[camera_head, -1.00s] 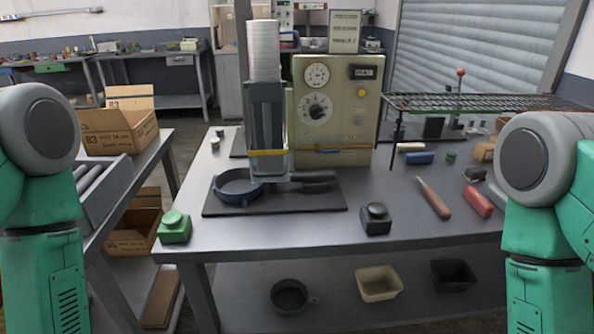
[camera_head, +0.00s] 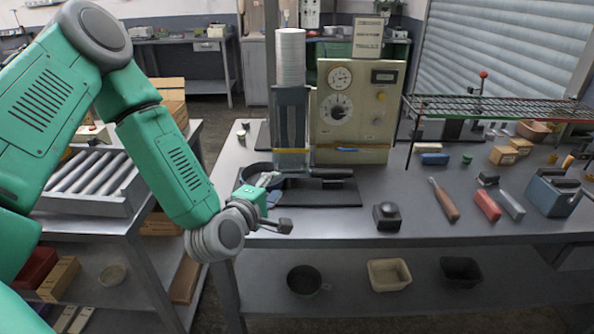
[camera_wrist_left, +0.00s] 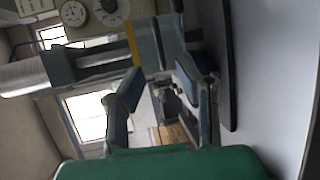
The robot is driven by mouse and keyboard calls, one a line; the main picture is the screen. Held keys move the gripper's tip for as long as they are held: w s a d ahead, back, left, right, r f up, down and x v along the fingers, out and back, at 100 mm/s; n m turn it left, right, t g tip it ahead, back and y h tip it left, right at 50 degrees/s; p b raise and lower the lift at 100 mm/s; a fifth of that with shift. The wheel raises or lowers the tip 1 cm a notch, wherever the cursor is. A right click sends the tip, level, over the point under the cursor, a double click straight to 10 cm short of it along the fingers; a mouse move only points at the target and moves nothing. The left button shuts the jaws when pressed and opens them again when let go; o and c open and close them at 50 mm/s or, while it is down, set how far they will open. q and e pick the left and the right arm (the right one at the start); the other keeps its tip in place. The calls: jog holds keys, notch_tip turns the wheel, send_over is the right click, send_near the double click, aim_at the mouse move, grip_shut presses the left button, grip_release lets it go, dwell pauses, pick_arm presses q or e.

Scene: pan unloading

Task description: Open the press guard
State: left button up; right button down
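The press guard (camera_head: 291,112) is a grey, clear-fronted upright frame with a yellow bar (camera_head: 291,151) across its bottom. It stands down in front of the press, below a tall white stack. In the left wrist view the guard (camera_wrist_left: 92,62) lies sideways, with its yellow bar (camera_wrist_left: 132,45) beyond the fingers. My left gripper (camera_head: 279,204) is open and empty, in front of and below the guard, apart from it; its fingers (camera_wrist_left: 160,92) also show spread in the left wrist view. It partly hides the dark round pan (camera_head: 254,174) under the guard. My right gripper is out of view.
The beige control box (camera_head: 352,110) stands right of the guard. A black button box (camera_head: 386,215) sits at the table's front. A roller conveyor (camera_head: 92,185) is behind my left arm.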

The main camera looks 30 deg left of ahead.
aim_at(291, 172)
pick_arm(q)
jog(key=p+x, duration=0.1)
jog(key=x, duration=0.8)
jog(key=shift+w+d, duration=0.1)
jog(key=shift+w, duration=0.15)
jog(key=shift+f, duration=0.1)
grip_shut()
